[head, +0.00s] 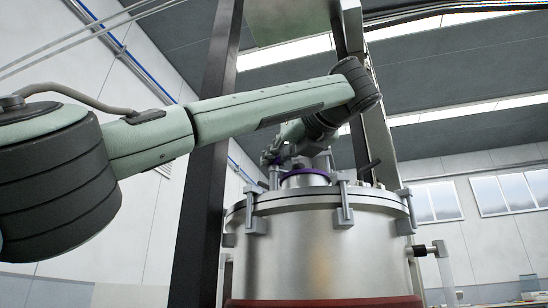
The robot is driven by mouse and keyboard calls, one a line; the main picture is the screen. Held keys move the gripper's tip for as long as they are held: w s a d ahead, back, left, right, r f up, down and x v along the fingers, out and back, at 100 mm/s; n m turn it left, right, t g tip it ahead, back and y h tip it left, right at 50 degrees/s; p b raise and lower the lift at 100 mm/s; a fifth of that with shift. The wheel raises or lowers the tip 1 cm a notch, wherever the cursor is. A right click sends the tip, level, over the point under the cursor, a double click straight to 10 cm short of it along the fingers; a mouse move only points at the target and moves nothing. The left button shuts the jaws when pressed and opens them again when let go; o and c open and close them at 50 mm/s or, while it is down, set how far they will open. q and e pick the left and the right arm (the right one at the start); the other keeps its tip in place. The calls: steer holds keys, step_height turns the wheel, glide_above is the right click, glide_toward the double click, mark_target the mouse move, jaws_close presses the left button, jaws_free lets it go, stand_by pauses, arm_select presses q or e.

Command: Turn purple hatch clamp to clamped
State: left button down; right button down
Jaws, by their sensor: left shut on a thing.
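The purple hatch clamp (306,172) shows as a purple band around a small metal hatch on top of a large steel vessel (310,256). My left arm comes in from the left and bends down behind the vessel's front rim. My left gripper (272,158) is at the left side of the hatch, shut on the purple hatch clamp. The fingertips are small and partly hidden, so the exact grip and the clamp's angle are hard to tell. My right gripper is not in view.
Several grey lid clamps (343,200) stand around the vessel's rim. A dark post (205,165) rises left of the vessel and another dark post (377,130) rises behind it. A pipe fitting (428,249) sticks out at the vessel's right. Open room lies further right.

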arm_select(q)
steer(key=c, duration=1.6)
jaws_free()
